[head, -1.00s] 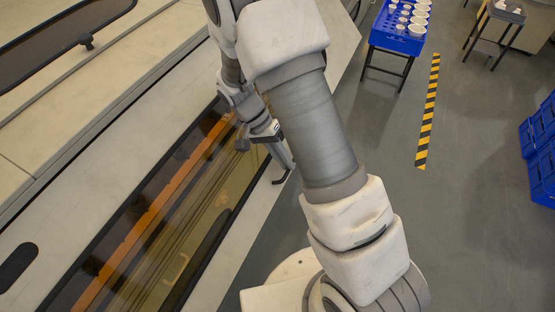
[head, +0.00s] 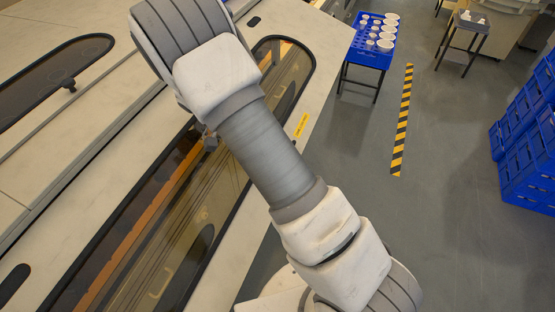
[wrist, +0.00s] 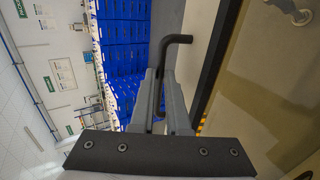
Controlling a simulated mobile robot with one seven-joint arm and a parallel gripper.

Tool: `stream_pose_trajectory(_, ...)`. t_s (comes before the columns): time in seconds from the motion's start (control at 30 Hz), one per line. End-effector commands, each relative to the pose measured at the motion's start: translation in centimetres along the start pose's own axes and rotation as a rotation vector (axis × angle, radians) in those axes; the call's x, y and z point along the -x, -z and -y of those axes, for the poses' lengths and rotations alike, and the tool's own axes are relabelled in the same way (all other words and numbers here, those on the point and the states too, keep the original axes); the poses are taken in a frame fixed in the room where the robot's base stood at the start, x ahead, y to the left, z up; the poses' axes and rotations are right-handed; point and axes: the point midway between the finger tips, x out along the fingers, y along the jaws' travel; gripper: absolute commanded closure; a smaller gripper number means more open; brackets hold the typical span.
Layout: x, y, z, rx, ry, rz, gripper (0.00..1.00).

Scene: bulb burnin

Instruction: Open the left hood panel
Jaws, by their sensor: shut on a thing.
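The near hood panel (head: 222,228) is a pale panel with a long dark-framed window (head: 150,240), through which orange and brown parts show. In the wrist view, a bent black bar handle (wrist: 174,40) runs down between the two grey fingers of my gripper (wrist: 166,85). My gripper is shut on this handle. The panel's dark window edge (wrist: 215,60) runs close beside the fingers on the right. In the head view my arm hides the gripper's fingers and the handle. I cannot tell whether the panel is raised.
Another dark-framed window (head: 291,88) and a yellow label (head: 301,126) lie beyond my arm. A blue tray (head: 369,50) with white cups stands on a table. Blue crates (head: 530,165) are stacked at the right. Grey floor with a striped strip (head: 402,120) is clear between.

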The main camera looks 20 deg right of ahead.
Motion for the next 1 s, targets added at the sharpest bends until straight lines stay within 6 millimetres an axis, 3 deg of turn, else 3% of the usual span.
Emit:
stream_pose_trajectory(0.3, 2.0, 0.0, -2.3, 0.000, -0.001, -0.002, 1.00)
stream_pose_trajectory(0.87, 2.3, 0.0, -2.8, 0.001, 0.001, -0.001, 1.00)
stream_pose_trajectory(0.9, 2.3, 0.0, -2.8, 0.001, 0.001, -0.001, 0.85)
stream_pose_trajectory(1.0, 2.3, 0.0, -2.8, 0.001, 0.000, -0.001, 0.67)
